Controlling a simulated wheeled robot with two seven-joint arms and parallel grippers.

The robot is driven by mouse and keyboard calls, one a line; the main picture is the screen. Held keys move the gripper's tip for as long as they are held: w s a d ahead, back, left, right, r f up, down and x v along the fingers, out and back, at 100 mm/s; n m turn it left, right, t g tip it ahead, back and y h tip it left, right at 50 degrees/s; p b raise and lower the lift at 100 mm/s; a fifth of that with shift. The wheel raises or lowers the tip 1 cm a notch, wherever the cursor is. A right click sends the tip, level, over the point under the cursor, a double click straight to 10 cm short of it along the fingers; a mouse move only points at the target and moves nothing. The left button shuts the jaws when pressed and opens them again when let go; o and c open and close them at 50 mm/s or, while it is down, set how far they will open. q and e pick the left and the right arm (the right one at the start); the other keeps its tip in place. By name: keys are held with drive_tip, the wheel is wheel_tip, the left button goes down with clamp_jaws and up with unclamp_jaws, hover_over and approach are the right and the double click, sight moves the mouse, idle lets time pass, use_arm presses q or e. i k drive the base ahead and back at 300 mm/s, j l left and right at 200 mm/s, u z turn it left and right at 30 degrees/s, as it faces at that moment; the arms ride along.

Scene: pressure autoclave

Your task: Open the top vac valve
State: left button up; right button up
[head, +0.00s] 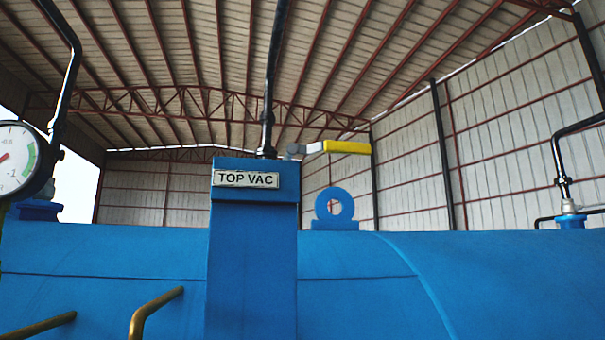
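The TOP VAC label (246,179) is on a blue post (252,260) in the middle of the head view. Above the post, the top vac valve (267,140) sits on a dark vertical pipe (275,70). Its lever has a yellow grip (346,147) and points right, roughly level, across the pipe. The valve body is partly hidden behind the post's top. Neither of my grippers is in view, and nothing touches the lever.
The blue autoclave shell (370,280) fills the lower view. A lifting eye (334,206) stands right of the post. A pressure gauge (18,160) and a pipe (66,80) are left. Another pipe (562,165) is far right. Brass-coloured bars (150,308) rise at lower left.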

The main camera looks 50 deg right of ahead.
sight(333, 146)
drive_tip(key=z, duration=1.75)
drive_tip(key=i+l, duration=0.1)
drive_tip(key=l, duration=0.2)
drive_tip(key=i+l+u, duration=0.1)
drive_tip(key=l+u, duration=0.2)
drive_tip(key=l, duration=0.35)
drive_tip(key=i+l+u, duration=0.1)
drive_tip(key=l+u, duration=0.2)
drive_tip(key=l, duration=0.3)
